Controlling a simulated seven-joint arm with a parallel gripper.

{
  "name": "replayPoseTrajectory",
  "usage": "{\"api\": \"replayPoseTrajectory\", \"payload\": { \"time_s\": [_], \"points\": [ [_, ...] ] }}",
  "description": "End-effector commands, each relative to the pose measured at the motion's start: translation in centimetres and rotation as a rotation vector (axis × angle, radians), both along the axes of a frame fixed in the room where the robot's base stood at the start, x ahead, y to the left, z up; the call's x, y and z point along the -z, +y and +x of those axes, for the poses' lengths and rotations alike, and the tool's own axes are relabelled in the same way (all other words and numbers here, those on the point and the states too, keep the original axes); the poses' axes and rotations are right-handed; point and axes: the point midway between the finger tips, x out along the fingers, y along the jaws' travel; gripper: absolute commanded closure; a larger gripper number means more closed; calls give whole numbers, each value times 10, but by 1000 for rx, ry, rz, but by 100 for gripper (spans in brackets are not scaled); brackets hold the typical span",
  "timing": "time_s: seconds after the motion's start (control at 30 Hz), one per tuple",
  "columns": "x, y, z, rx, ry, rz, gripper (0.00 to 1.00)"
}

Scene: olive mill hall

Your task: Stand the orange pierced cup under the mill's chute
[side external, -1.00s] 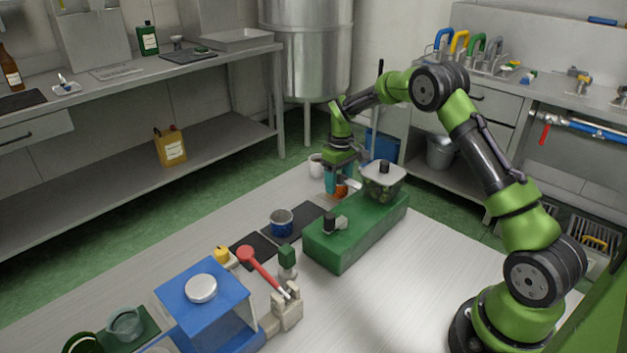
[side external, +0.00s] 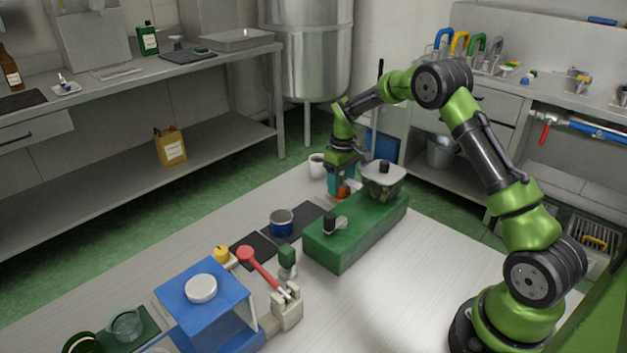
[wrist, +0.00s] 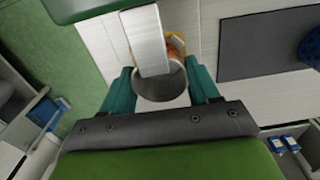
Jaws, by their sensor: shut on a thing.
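The orange pierced cup (side external: 344,191) is between my gripper's teal fingers (side external: 341,184), low at the far end of the table beside the mill, a green block (side external: 345,238) with a lidded clear hopper (side external: 383,182). In the wrist view, my gripper (wrist: 162,88) is shut on the cup, whose round grey mouth (wrist: 163,82) and a strip of orange wall show. The pale metal chute (wrist: 148,40) reaches over part of the mouth. Whether the cup's base touches the surface cannot be told.
A white mug (side external: 317,166) stands just left of my gripper. A blue stand (side external: 200,300) and a red-handled tool (side external: 258,265) are nearer. Bare table lies right of the mill.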

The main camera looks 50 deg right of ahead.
Motion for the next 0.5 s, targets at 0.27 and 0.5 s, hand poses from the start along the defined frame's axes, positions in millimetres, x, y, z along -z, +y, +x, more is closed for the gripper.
{"api": "replayPoseTrajectory", "payload": {
  "time_s": [0.27, 0.5],
  "points": [
    [0, 0, 0, 0, -1, 0, 27],
    [0, 0, 0, 0, 0, 0, 10]
  ]
}}
